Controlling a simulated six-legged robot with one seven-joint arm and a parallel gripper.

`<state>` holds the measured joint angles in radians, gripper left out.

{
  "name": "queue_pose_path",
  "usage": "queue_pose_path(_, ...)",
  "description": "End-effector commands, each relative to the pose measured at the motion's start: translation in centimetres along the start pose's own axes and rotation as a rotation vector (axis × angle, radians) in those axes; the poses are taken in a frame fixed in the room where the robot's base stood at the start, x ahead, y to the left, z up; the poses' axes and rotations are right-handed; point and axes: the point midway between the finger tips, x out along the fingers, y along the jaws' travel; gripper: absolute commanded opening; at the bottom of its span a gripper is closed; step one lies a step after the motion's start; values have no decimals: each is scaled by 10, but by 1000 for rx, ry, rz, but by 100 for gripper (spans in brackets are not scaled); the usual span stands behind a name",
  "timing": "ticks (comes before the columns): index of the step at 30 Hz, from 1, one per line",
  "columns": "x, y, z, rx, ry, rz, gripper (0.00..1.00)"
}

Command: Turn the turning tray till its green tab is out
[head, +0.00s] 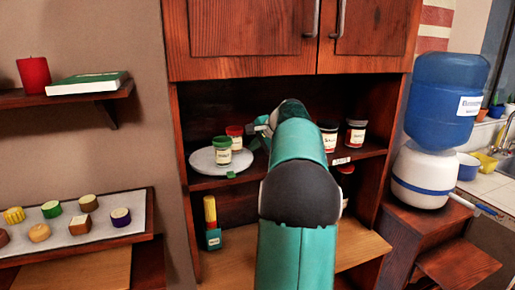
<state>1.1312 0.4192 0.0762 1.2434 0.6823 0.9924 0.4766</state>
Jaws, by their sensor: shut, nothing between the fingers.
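The turning tray (201,163) is a round, pale grey disc on the shelf of the open cabinet, left of my arm. A small green tab (231,175) shows at its front rim, toward me. A green-lidded jar (222,153) and a red-lidded jar (235,139) stand on the tray. My gripper (256,135) is shut and empty at the tray's right side, close to the red-lidded jar. I cannot tell whether it touches the tray or a jar. My arm hides the tray's right part and the middle of the shelf.
A black-lidded jar (328,138) and a dark-red-lidded jar (355,134) stand on the shelf right of my arm. A yellow-and-teal bottle (212,225) stands below the tray. Cabinet doors (238,28) hang above. A water dispenser (445,95) is at the right.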

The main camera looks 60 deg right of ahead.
Motion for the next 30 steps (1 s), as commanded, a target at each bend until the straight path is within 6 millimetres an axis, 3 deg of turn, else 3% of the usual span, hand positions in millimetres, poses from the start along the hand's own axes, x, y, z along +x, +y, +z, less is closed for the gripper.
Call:
queue_pose_path(14,-8,-1,-1,1,3,-1,0)
queue_pose_path(30,-115,-1,0,-1,4,-1,0)
